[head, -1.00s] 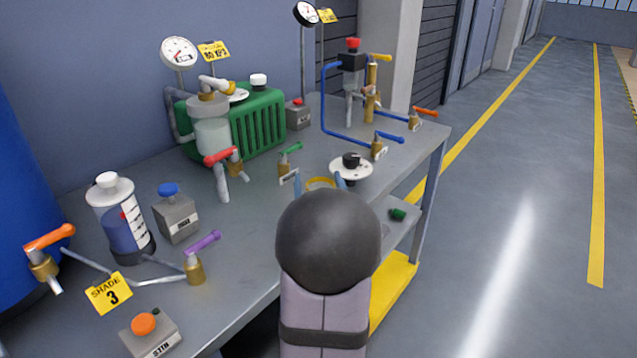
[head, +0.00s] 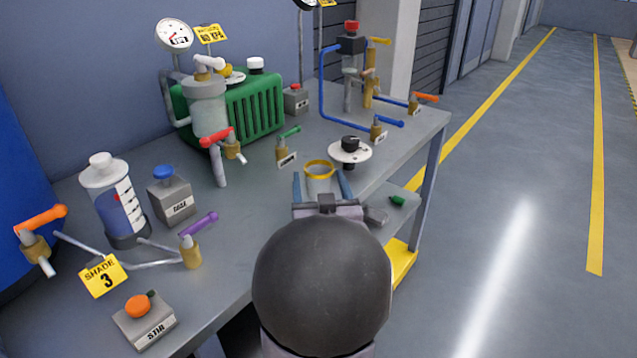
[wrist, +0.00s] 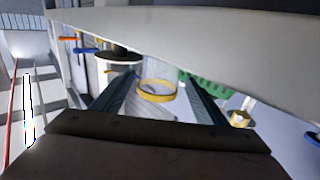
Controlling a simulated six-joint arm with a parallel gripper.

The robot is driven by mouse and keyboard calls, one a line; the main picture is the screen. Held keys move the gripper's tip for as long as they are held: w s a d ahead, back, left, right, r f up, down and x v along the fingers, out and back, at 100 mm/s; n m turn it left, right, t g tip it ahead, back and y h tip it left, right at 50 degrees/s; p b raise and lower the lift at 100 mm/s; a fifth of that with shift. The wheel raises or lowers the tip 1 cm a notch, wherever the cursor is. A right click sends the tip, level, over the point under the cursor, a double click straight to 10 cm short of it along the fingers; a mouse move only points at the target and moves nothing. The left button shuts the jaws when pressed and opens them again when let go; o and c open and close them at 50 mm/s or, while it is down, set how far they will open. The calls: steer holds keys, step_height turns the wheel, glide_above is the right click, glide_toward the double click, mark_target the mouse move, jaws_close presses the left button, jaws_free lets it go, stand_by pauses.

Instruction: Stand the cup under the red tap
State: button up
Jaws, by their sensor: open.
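The cup (head: 319,183) is pale and see-through with a yellow rim. It stands upright near the bench's front edge. My gripper (head: 321,180) is open, with one blue-grey finger on each side of the cup. In the wrist view the cup's yellow rim (wrist: 157,91) lies between the two dark fingers, with gaps beside it. The red tap (head: 216,137) is to the left and farther back, a red handle and brass body below a grey cylindrical vessel (head: 206,108). The bench under its spout looks clear of any cup.
A green-handled tap (head: 288,143) and a round white dial (head: 350,150) stand near the cup. A green radiator-like tank (head: 255,105) is behind. A grey box with a blue button (head: 170,195) and a purple-handled tap (head: 195,235) are at left. Bare bench lies between cup and red tap.

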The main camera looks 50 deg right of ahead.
steer(key=shift+s+a+b, duration=0.3)
steer(key=shift+a+b, duration=0.05)
steer(key=shift+b, duration=0.15)
steer(key=shift+o, duration=0.2)
steer(key=shift+f, duration=0.1)
steer(key=b, duration=0.2)
steer(key=shift+s+a+f+b, duration=0.2)
steer(key=shift+s+f+b, duration=0.1)
steer(key=shift+f+b, duration=0.1)
steer(key=shift+s+a+b, duration=0.25)
steer(key=shift+s+b, duration=0.1)
steer(key=shift+b, duration=0.4)
steer(key=shift+w+d+r+p, duration=0.1)
steer(key=shift+r+p, duration=0.05)
steer(key=shift+p, duration=0.25)
